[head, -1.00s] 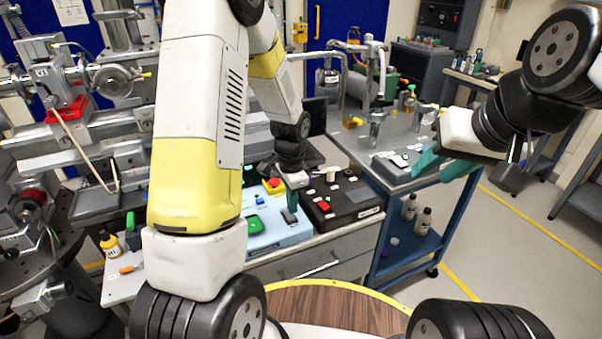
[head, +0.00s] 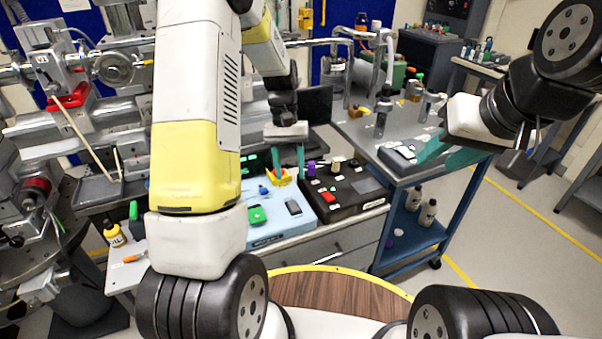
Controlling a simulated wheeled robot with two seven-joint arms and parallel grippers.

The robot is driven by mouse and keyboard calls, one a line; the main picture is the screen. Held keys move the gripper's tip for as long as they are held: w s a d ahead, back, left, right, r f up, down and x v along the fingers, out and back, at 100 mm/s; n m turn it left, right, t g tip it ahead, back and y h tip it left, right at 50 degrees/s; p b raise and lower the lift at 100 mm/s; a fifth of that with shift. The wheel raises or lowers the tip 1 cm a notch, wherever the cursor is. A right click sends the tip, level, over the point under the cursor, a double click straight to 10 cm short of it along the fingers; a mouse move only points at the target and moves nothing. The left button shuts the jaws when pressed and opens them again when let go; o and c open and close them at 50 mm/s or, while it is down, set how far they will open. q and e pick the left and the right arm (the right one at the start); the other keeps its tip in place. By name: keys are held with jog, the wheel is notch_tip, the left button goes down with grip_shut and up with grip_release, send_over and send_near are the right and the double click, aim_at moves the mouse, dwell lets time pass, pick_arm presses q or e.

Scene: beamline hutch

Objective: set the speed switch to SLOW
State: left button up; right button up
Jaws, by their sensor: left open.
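A light blue control box (head: 272,232) on the bench carries a green button (head: 257,215), a dark rocker-like switch (head: 293,208), a blue knob (head: 263,190) and a yellow piece partly hidden by my gripper. A black control box (head: 347,205) stands right beside it, with a red button (head: 328,197) and small knobs. Labels are too small to read, so I cannot tell which is the speed switch or its setting. My left gripper (head: 287,163) is open and empty, its teal fingers pointing down over the boxes' back part.
A blue cart (head: 410,183) with tools and bottles stands right of the bench. Beamline hardware (head: 90,120) fills the left side. An orange-tipped pen (head: 135,257) and a yellow bottle (head: 113,233) are at the bench's left end. My left forearm blocks much of the middle.

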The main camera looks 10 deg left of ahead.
aim_at(292, 203)
pick_arm(q)
notch_tip(292, 203, down, 10)
jog(key=n, duration=0.3)
jog(key=n+g+h, duration=0.1)
jog(key=n, duration=0.1)
jog(key=shift+s+r+n, duration=0.15)
jog(key=shift+r+n, duration=0.1)
jog(key=shift+n, duration=0.05)
